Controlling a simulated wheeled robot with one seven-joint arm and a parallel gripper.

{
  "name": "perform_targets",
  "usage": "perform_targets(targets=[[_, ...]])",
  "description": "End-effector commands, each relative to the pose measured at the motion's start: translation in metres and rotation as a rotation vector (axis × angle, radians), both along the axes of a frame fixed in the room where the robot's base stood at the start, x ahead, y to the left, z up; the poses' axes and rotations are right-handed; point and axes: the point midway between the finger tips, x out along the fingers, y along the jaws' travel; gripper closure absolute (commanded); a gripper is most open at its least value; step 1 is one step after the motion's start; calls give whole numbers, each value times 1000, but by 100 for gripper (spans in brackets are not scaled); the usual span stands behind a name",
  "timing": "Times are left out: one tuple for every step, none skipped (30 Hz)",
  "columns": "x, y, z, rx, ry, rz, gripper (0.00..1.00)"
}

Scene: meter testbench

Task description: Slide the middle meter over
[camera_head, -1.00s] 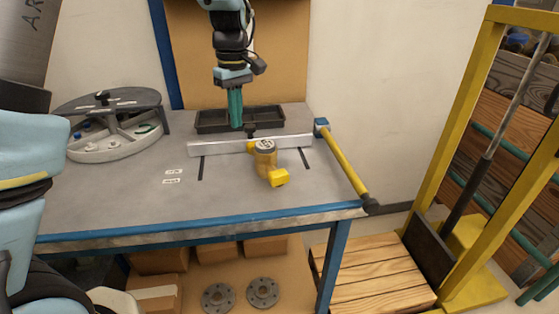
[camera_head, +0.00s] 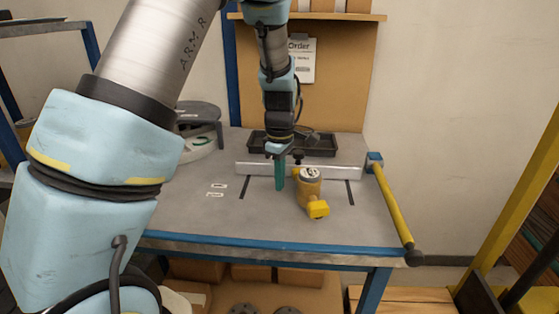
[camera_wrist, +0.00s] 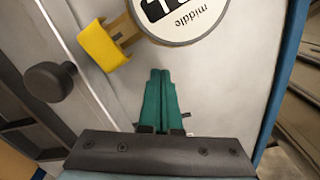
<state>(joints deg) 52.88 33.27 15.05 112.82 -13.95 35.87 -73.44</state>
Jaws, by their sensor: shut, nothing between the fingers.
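The middle meter (camera_head: 309,187) is a yellow body with a round white dial and a yellow end fitting, standing on the grey bench in front of the metal rail. In the wrist view its dial (camera_wrist: 178,14) reads "middle", and a yellow fitting (camera_wrist: 103,46) sticks out beside it. My gripper (camera_head: 280,188) has green fingers, shut and empty, pointing down just left of the meter in the head view. In the wrist view the fingertips (camera_wrist: 161,75) lie close below the dial. I cannot tell whether they touch the meter.
The metal rail (camera_head: 250,169) runs behind the meter, with a black tray (camera_head: 320,150) behind it. Two dark lines mark the bench (camera_head: 225,225). White number labels (camera_head: 216,191) lie to the left. A yellow bar (camera_head: 393,202) runs along the right edge.

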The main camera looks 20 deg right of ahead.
Motion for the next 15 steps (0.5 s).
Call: perform_targets(targets=[[-8,-10,7,-4,-2,-9,100],[-11,-13,7,-3,-1,-8,100],[-15,-16,6,-3,-1,-8,100],[-17,-18,6,-3,-1,-7,100],[-19,-20,6,-3,-1,-6,100],[-21,-22,5,-3,-1,-6,100],[-22,-23,5,-3,-1,-6,100],[-23,-24,5,-4,-2,-6,100],[-24,-25,4,-4,-2,-6,100],[-25,-26,4,-4,-2,-5,100],[-25,-26,4,-4,-2,-5,100],[-25,-26,4,-4,-2,-5,100],[-25,-26,4,-4,-2,-5,100],[-25,-26,4,-4,-2,-5,100],[-25,-26,4,-4,-2,-5,100]])
